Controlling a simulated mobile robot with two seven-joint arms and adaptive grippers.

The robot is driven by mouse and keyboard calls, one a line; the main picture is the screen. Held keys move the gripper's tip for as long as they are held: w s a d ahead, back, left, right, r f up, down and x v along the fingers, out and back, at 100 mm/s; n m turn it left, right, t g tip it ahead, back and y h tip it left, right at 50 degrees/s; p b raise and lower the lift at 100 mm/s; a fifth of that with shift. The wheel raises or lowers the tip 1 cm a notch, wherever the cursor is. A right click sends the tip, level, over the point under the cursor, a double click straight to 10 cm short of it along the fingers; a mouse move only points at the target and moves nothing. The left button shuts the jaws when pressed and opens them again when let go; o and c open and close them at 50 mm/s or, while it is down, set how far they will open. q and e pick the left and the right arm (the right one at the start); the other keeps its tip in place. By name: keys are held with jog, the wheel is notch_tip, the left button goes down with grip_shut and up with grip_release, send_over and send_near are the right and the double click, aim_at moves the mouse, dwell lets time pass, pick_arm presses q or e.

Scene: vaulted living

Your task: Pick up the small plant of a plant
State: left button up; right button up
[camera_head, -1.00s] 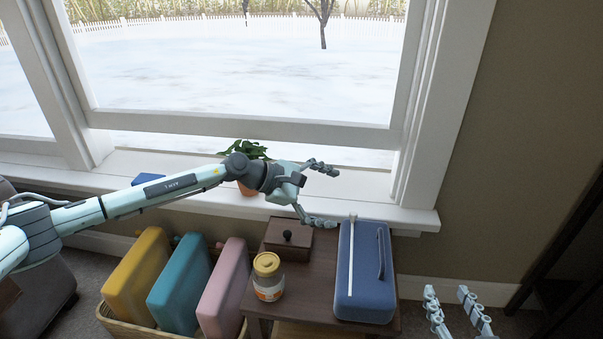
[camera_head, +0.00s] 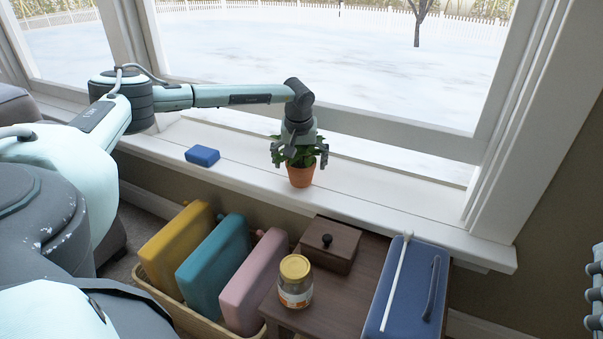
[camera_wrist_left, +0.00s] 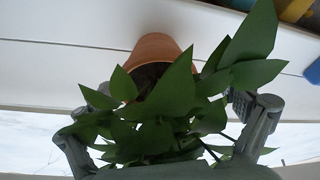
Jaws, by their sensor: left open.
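The small plant (camera_head: 301,174) stands upright in a terracotta pot on the white windowsill, in the middle of the head view. Its green leaves are partly covered by my left gripper (camera_head: 299,158), which points down from above. The fingers are open, spread on both sides of the leaves. In the left wrist view the plant's leaves (camera_wrist_left: 170,105) fill the space between the open fingers, and the pot rim shows beyond them. I cannot tell whether the fingers touch the leaves. Part of my right gripper (camera_head: 594,290) shows at the right edge of the head view.
A blue block (camera_head: 202,155) lies on the sill (camera_head: 400,202) left of the plant. Below are a wooden table (camera_head: 345,300) with a brown box (camera_head: 330,246), a jar (camera_head: 295,283) and a blue case (camera_head: 405,290). A basket (camera_head: 190,318) holds yellow, teal and pink cases. The window frame stands close behind.

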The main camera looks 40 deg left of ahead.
pick_arm(q)
jog(key=shift+w+a+f, duration=0.1)
jog(key=shift+w+f, duration=0.05)
jog(key=shift+f, duration=0.55)
jog(key=shift+r, duration=0.1)
jog(key=c, duration=1.6)
